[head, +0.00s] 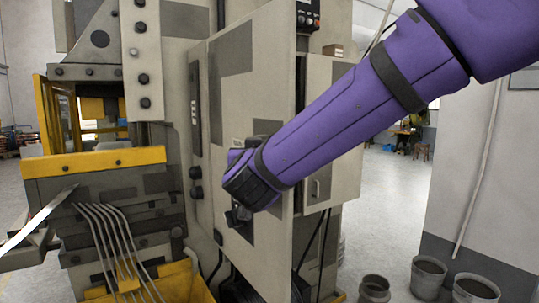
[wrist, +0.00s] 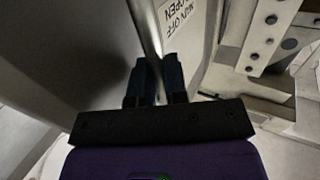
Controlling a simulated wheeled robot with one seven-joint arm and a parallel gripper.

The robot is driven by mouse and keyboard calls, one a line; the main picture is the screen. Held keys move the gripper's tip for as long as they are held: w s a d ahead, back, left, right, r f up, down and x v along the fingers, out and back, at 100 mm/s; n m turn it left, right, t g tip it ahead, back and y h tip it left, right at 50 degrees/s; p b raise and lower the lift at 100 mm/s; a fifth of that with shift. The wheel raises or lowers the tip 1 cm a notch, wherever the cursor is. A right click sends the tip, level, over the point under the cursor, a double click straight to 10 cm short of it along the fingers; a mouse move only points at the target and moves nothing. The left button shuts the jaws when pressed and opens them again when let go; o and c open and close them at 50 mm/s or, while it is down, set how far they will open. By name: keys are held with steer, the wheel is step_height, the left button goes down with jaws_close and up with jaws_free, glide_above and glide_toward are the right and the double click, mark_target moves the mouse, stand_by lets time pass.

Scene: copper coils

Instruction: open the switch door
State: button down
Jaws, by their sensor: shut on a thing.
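The switch door (head: 232,85) is a tall beige and grey panel on the machine's cabinet in the head view. My gripper (head: 240,215) is at its lower part, partly hidden by my purple arm. In the wrist view my gripper (wrist: 160,78) has its two dark fingers shut around a thin upright metal strip of the switch door (wrist: 80,45). I cannot tell whether this strip is a handle or the door's edge. A white label (wrist: 178,18) with upside-down lettering is just beyond the fingers. How far the door stands open is unclear.
A second, smaller cabinet door (head: 318,125) is behind my arm. The yellow-trimmed press (head: 95,162) with bent metal tubes (head: 108,235) stands at the left. Several buckets (head: 428,275) stand on the floor at the lower right.

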steer(key=shift+s+a+r+m+h, duration=0.1)
steer(key=shift+s+a+m+h, duration=0.3)
steer(key=shift+a, duration=0.3)
steer(key=shift+s+a+r+m+h, duration=0.15)
steer(key=shift+s+a+h, duration=0.1)
steer(key=shift+a+h, duration=0.3)
steer(key=shift+s+a+f+m+h, duration=0.1)
steer(key=shift+s+a+m+h, duration=0.2)
steer(key=shift+a, duration=0.5)
steer(key=shift+r, duration=0.1)
steer(key=c, duration=1.2)
jaws_free()
steer(key=shift+w, duration=0.1)
steer(key=shift+o, duration=0.2)
steer(key=s, duration=1.1)
steer(key=shift+a, duration=0.25)
steer(key=shift+f, duration=0.2)
